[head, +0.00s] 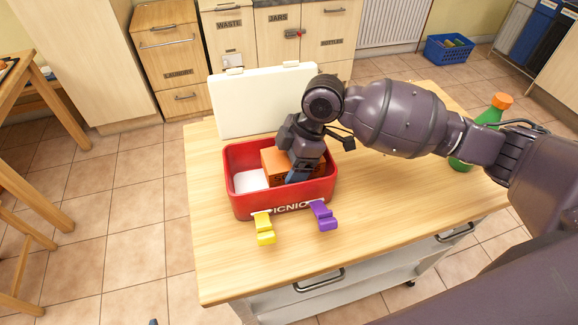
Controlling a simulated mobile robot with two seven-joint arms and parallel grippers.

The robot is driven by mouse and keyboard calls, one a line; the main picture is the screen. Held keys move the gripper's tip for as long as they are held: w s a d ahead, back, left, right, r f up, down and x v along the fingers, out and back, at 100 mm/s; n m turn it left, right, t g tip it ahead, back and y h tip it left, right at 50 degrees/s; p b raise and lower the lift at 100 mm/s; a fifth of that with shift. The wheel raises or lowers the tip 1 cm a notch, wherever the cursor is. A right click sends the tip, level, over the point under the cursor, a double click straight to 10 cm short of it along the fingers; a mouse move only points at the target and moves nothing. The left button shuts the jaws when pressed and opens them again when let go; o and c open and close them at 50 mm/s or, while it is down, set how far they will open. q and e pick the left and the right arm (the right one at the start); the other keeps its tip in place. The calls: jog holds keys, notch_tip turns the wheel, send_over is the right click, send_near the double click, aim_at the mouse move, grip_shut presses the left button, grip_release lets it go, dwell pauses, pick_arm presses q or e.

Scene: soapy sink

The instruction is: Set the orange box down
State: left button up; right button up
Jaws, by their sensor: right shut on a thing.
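The orange box (270,160), with dark lettering on its side, is inside the red picnic box (232,190). My right gripper (297,176) reaches down into the picnic box from above and is shut on the orange box at its right part. The gripper hides much of the orange box, and the front wall hides its underside, so I cannot tell whether it touches the floor of the picnic box. Of my left gripper, only what seems to be a small dark tip (153,322) shows at the bottom edge.
The picnic box's white lid (265,98) stands open behind it. A yellow clip (264,228) and a purple clip (323,215) hang at its front. A green bottle (488,118) with an orange cap stands at the right. The wooden worktop's (225,270) front left is clear.

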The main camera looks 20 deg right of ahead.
jog(key=shift+f, duration=0.85)
pick_arm(q)
jog(key=shift+w+d+r, duration=0.1)
jog(key=shift+w+r, duration=0.1)
jog(key=shift+w, duration=0.2)
jog(key=shift+s, duration=0.1)
jog(key=shift+s+f, duration=0.25)
pick_arm(e)
jog(key=shift+f, duration=0.3)
pick_arm(q)
jog(key=shift+s+f, duration=0.1)
jog(key=shift+s, duration=0.05)
pick_arm(e)
jog(key=shift+f, duration=0.3)
jog(key=o, duration=1)
pick_arm(q)
jog(key=shift+w, duration=0.2)
pick_arm(e)
jog(key=shift+r, duration=0.15)
